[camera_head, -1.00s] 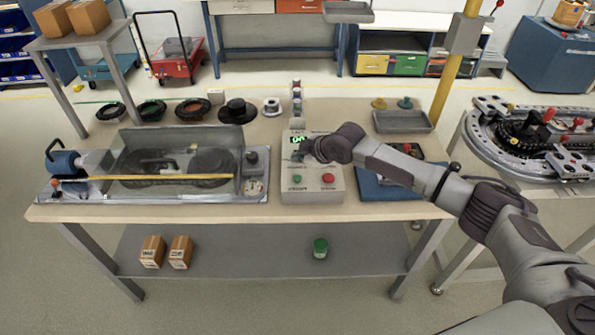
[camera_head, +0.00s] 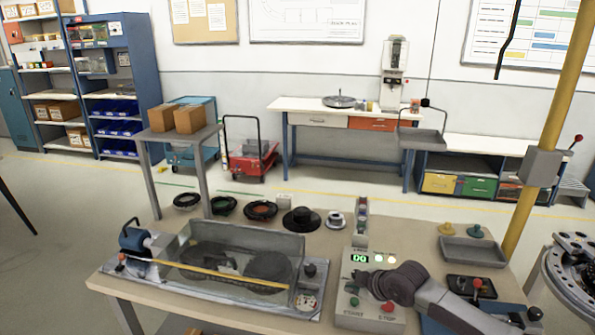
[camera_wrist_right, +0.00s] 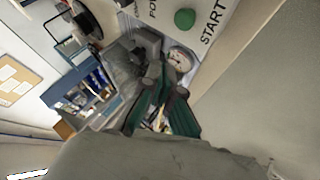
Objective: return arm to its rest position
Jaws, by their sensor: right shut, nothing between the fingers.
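My right arm (camera_head: 450,308) comes in from the lower right. Its gripper (camera_head: 352,287) is over the control box (camera_head: 352,318), which has a lit green display, a green START button (camera_head: 354,301) and a red button (camera_head: 387,306). In the right wrist view the dark green fingers of my right gripper (camera_wrist_right: 160,85) are shut and hold nothing. The green START button (camera_wrist_right: 184,18) and its lettering show just beyond them. Whether the fingertips touch the box cannot be told. My left gripper is not in view.
A clear-covered machine (camera_head: 235,262) stands left of the box on the workbench (camera_head: 130,287). A grey tray (camera_head: 472,252) and a red-knobbed device (camera_head: 478,284) are to the right. A yellow post (camera_head: 545,150) rises behind the bench's right side. A ring track (camera_head: 575,275) stands at the far right.

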